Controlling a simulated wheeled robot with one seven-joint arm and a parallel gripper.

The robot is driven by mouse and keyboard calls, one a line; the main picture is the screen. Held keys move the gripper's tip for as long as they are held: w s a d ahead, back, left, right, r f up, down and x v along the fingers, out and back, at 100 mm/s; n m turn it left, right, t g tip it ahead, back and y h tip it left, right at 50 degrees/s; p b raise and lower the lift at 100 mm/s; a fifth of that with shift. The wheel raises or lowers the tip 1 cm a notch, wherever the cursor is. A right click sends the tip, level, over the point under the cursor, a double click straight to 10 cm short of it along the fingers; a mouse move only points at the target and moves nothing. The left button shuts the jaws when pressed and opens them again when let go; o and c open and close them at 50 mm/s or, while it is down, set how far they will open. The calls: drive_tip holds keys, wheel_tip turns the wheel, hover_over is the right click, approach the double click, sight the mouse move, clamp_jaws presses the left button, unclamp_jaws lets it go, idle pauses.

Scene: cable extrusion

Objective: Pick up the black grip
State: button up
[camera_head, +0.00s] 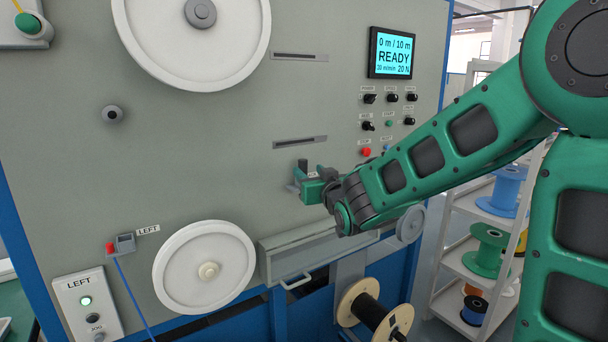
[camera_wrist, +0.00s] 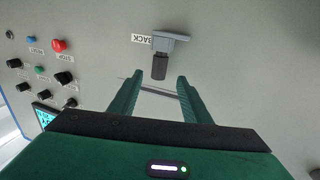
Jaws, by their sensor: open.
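The black grip (camera_wrist: 159,67) shows in the wrist view, a short dark cylinder hanging from a grey bracket (camera_wrist: 170,40) beside a label reading BACK. My gripper (camera_wrist: 158,78) is open, with its two green fingers pointing at the panel, one on each side of the grip in the picture. I cannot tell how far the fingertips are from the grip in depth. In the head view my gripper (camera_head: 299,184) is close to the panel, below the lower slot.
In the wrist view a red stop button (camera_wrist: 59,45) and several black knobs are at the left. In the head view a lit screen (camera_head: 391,53) reads READY. A trough with a handle (camera_head: 295,281) and a white reel (camera_head: 205,267) are below.

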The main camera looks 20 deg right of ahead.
sight(305, 166)
drive_tip(key=shift+w, duration=2.75)
clamp_jaws()
